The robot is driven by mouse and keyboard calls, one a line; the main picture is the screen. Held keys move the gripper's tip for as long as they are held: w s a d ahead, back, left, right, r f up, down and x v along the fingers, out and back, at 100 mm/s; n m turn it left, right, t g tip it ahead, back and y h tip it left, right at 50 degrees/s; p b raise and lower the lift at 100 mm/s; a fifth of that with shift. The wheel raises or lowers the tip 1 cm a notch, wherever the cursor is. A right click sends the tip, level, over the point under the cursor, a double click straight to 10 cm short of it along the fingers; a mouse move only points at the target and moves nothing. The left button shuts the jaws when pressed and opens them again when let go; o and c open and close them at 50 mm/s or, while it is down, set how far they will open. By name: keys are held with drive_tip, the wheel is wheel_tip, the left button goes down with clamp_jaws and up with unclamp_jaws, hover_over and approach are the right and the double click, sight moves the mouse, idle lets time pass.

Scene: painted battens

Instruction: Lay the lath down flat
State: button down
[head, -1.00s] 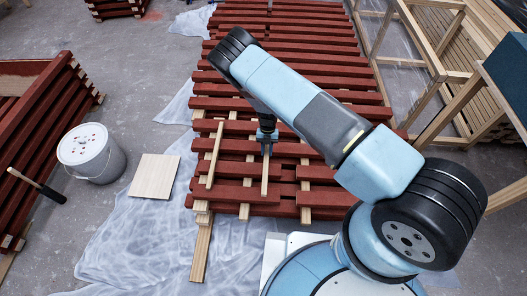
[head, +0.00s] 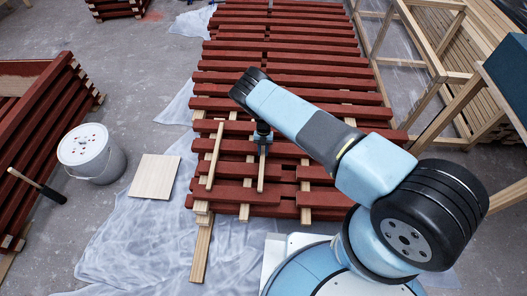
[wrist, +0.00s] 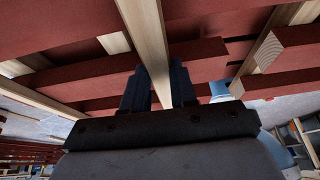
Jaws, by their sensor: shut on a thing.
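A pale, narrow lath (head: 261,172) is in my gripper (head: 263,138) above the stack of red battens (head: 290,93). In the head view its near end points toward my base. In the wrist view the lath (wrist: 147,30) runs between the two dark fingers of my gripper (wrist: 158,90), which are shut on it. The red battens fill the background there. Whether the lath touches the battens is hard to tell. A similar pale strip (head: 215,155) lies across the battens to its left, apart from it. My gripper and arm hide part of the held lath's far end.
Plastic sheeting (head: 150,245) covers the floor in front. A wooden frame (head: 440,100) stands at the right. More red battens (head: 42,125) are stacked at the far left.

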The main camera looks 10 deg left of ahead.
drive_tip(key=shift+f, duration=0.65)
drive_tip(key=c, duration=0.9)
unclamp_jaws()
drive_tip(key=shift+r, duration=0.1)
drive_tip(key=shift+r, duration=0.55)
drive_tip(key=v, duration=1.2)
